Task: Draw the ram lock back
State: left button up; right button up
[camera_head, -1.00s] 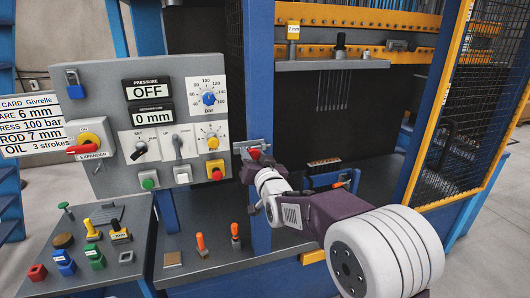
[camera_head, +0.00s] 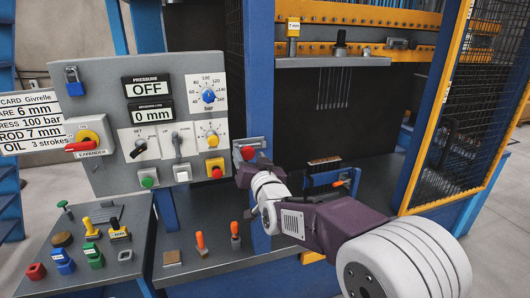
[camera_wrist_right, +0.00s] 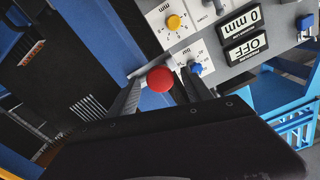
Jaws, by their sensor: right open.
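The ram lock seems to be the red ball knob (camera_head: 247,153) on a grey metal bracket (camera_head: 259,142), fixed to the blue post right of the control panel. My right gripper (camera_head: 246,170) is just below and in front of the knob; its fingertips are hard to make out in the head view. In the right wrist view the red knob (camera_wrist_right: 159,79) lies between the tips of my open fingers (camera_wrist_right: 160,90), with a gap at the sides. I cannot tell whether a finger touches it. My left gripper is not in view.
The control panel (camera_head: 104,110) stands close on the left, with a red button (camera_head: 216,172) near my gripper. Orange-handled tools (camera_head: 200,240) stand on the lower bench. A blue bracket (camera_head: 325,181) is to the right. A mesh guard (camera_head: 480,110) closes the right side.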

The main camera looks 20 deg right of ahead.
jog(key=s+b, duration=0.1)
jog(key=s, duration=0.3)
jog(key=shift+s, duration=0.25)
jog(key=s+d+f+n+g+p, duration=0.1)
jog(key=s+d+f+g+p, duration=0.2)
jog(key=f, duration=0.4)
jog(key=s+d+f+g+p, duration=0.1)
jog(key=s+f+g+p, duration=0.3)
jog(key=f, duration=0.3)
jog(key=s+f+n+g, duration=0.1)
jog(key=s+f+g, duration=0.4)
jog(key=s, duration=0.4)
jog(key=s+f+n+g, duration=0.1)
jog(key=s+f+g, duration=0.3)
jog(key=s, duration=0.5)
notch_tip(320, 180, down, 3)
jog(key=shift+s+r+g, duration=0.2)
jog(key=shift+s+g, duration=0.05)
jog(key=shift+g, duration=0.15)
